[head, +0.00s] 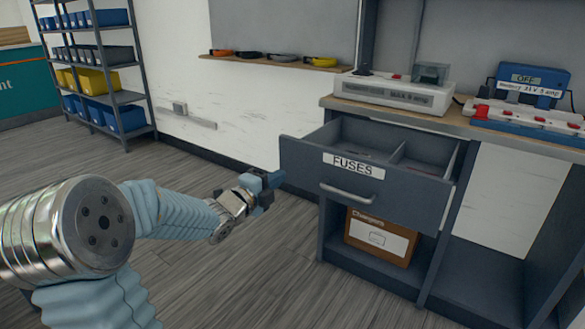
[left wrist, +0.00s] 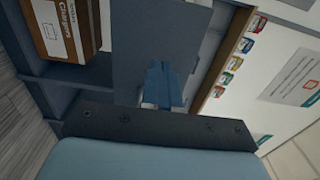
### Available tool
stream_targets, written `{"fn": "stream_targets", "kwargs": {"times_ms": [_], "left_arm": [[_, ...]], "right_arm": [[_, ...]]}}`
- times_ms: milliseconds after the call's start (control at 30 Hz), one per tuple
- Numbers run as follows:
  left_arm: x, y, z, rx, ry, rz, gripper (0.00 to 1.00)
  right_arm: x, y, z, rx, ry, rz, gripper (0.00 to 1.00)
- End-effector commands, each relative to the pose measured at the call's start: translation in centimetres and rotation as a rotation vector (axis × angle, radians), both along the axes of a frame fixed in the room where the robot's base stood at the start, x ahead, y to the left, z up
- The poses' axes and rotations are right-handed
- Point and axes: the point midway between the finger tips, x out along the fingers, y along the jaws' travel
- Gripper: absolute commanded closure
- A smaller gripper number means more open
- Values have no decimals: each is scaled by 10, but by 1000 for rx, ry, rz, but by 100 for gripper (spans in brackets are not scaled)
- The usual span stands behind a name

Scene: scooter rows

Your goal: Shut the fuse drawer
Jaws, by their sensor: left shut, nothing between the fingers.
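The fuse drawer (head: 365,185) is a dark grey drawer with a "FUSES" label and a bar handle (head: 347,192). It stands pulled out of the bench unit, and its divided inside shows in the head view. My left gripper (head: 274,179) is shut and empty, just left of the drawer front and a little below its top edge. In the left wrist view its blue fingertips (left wrist: 163,80) lie over a dark panel (left wrist: 155,40), which looks like part of the drawer. I cannot tell whether they touch it. My right gripper is not in view.
A cardboard box (head: 380,238) sits on the shelf below the drawer. A grey device (head: 395,93) and a blue meter (head: 532,82) stand on the bench top. A shelving rack (head: 98,55) with bins is at the back left. The floor between is clear.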

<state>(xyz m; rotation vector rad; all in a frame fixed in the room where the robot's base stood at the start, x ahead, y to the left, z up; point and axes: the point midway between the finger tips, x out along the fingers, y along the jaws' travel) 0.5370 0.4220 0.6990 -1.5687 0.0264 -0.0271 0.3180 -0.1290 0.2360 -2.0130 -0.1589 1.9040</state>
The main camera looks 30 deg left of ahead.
Motion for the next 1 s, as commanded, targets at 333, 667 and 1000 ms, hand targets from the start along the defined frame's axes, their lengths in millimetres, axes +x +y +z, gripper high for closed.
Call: {"fn": "stream_targets", "kwargs": {"times_ms": [333,667,1000], "left_arm": [[58,-2,0,1,2,-1,100],[68,-3,0,-2,0,0,100],[72,-3,-1,-1,0,0,100]], "right_arm": [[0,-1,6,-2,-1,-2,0],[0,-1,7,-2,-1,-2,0],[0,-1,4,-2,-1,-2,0]]}}
